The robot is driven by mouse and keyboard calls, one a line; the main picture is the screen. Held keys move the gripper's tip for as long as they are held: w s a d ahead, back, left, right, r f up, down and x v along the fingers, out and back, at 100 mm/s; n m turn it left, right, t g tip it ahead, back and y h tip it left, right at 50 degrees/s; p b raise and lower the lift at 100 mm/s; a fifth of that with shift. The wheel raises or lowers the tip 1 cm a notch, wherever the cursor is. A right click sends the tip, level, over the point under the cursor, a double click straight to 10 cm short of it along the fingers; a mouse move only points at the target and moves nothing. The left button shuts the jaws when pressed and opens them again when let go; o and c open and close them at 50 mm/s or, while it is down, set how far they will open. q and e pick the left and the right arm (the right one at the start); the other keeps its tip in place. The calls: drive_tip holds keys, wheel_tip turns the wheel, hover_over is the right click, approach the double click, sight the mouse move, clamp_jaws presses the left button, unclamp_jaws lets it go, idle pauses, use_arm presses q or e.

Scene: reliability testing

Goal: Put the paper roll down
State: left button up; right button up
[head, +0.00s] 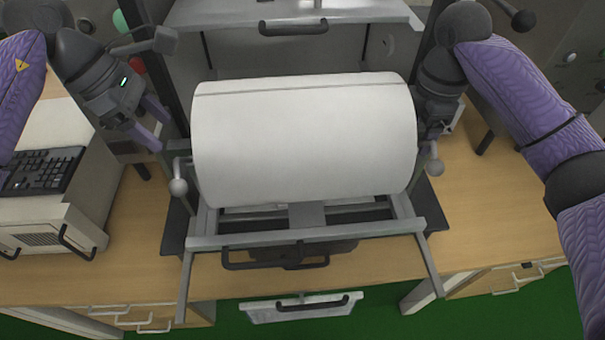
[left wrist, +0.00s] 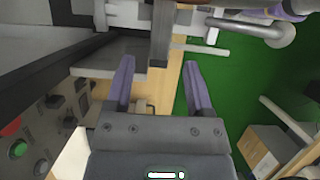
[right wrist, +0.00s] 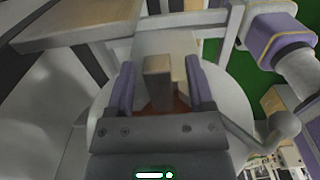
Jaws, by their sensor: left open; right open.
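The large white paper roll (head: 305,140) lies level across a grey metal machine frame (head: 310,238) in the head view. Whether its full weight rests on the frame is hidden beneath it. My left gripper (head: 155,124) is open and empty, apart from the roll's left end. Its spread fingers also show in the left wrist view (left wrist: 158,82), with nothing between them. My right gripper (right wrist: 160,85) is open at the roll's right end. A squared bar (right wrist: 158,78) shows between its fingers in the right wrist view. In the head view its fingertips are largely hidden.
Ball-ended levers stand at the left (head: 179,186) and right (head: 432,165) of the machine. A wooden table (head: 500,225) lies around it. An upper grey panel with a black handle (head: 293,27) is behind the roll. Green floor shows in front.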

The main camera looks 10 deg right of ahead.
use_arm(q)
drive_tip(key=v, duration=0.6)
drive_tip(key=shift+r, duration=0.4)
use_arm(e)
wheel_tip(320, 180, up, 12)
